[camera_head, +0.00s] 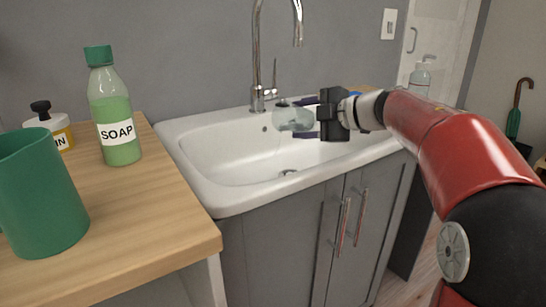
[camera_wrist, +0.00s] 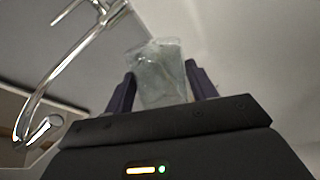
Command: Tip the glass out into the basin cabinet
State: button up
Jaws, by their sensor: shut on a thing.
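The glass (camera_head: 292,119) is clear and is held by my gripper (camera_head: 305,118) above the white bowl of the basin cabinet (camera_head: 190,172). In the head view the glass looks tilted onto its side, pointing left. In the wrist view the glass (camera_wrist: 158,75) sits between the two dark fingers of my gripper (camera_wrist: 160,88), which are shut on it. I cannot tell whether there is liquid in it. The cabinet below has grey doors with two metal handles.
A chrome tap (camera_head: 262,60) stands behind the basin, close to the glass; it also shows in the wrist view (camera_wrist: 70,65). On the wooden counter (camera_head: 150,220) at left are a green soap bottle (camera_head: 115,115), a green cup (camera_head: 42,195) and a small pump bottle (camera_head: 58,130).

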jog(key=shift+f+n+b, duration=0.3)
jog(key=shift+b, duration=0.8)
jog(key=shift+s+a+f+t+b, duration=0.2)
jog(key=shift+s+t+b, duration=0.1)
jog(key=shift+b, duration=0.5)
jog(key=shift+s+a+n+h+b, duration=0.2)
jog(key=shift+n+h+b, duration=0.15)
jog(key=shift+b, duration=0.5)
jog(key=shift+r, duration=0.15)
jog(key=shift+n, duration=0.25)
jog(key=shift+s+a+b, duration=0.1)
jog(key=shift+a+b, duration=0.05)
jog(key=shift+b, duration=0.4)
jog(key=shift+r, duration=0.1)
jog(key=shift+s+r+n+t, duration=0.1)
jog(key=shift+n+t, duration=0.2)
jog(key=shift+s+a+r+n+t+h+p, duration=0.25)
jog(key=shift+a+r+n+t+h+p, duration=0.15)
jog(key=shift+n, duration=0.2)
